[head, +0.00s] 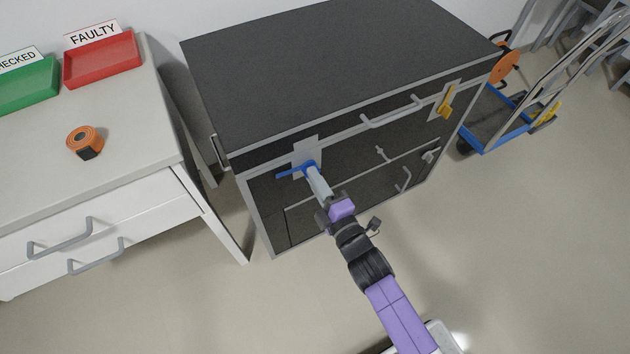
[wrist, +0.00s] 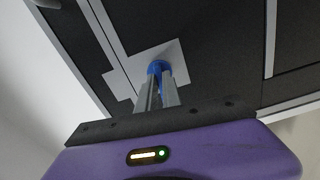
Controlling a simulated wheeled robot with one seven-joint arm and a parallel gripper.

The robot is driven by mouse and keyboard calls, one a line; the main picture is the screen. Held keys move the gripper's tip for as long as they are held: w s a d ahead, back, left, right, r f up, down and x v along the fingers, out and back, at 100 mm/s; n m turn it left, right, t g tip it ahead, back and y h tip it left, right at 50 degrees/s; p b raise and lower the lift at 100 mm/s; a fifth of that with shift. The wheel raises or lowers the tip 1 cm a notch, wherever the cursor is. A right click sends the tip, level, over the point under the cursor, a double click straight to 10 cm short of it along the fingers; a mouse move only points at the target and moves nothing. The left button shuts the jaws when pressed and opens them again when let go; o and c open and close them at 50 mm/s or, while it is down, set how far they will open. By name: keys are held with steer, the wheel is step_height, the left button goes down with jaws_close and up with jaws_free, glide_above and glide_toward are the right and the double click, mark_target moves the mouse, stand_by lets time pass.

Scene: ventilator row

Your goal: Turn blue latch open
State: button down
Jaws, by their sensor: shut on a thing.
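The blue latch (head: 290,172) sits on a light grey plate (head: 305,152) at the upper left of the black cabinet's front. Its visible arm points left in the head view, roughly level along the cabinet's front. My gripper (head: 312,172) reaches up from below and is shut on the latch. In the wrist view the latch's rounded blue part (wrist: 158,67) shows at the tips of my gripper (wrist: 157,85). The fingers hide part of the latch.
The black cabinet (head: 320,60) has a yellow latch (head: 446,103) at right and grey handles. A blue trolley (head: 490,130) stands right.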

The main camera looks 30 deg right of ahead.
steer(key=shift+a+f+n+b, duration=0.1)
steer(key=shift+n+b, duration=0.2)
steer(key=shift+n, duration=0.3)
steer(key=c, duration=1.5)
jaws_free()
steer(key=shift+s, duration=3.95)
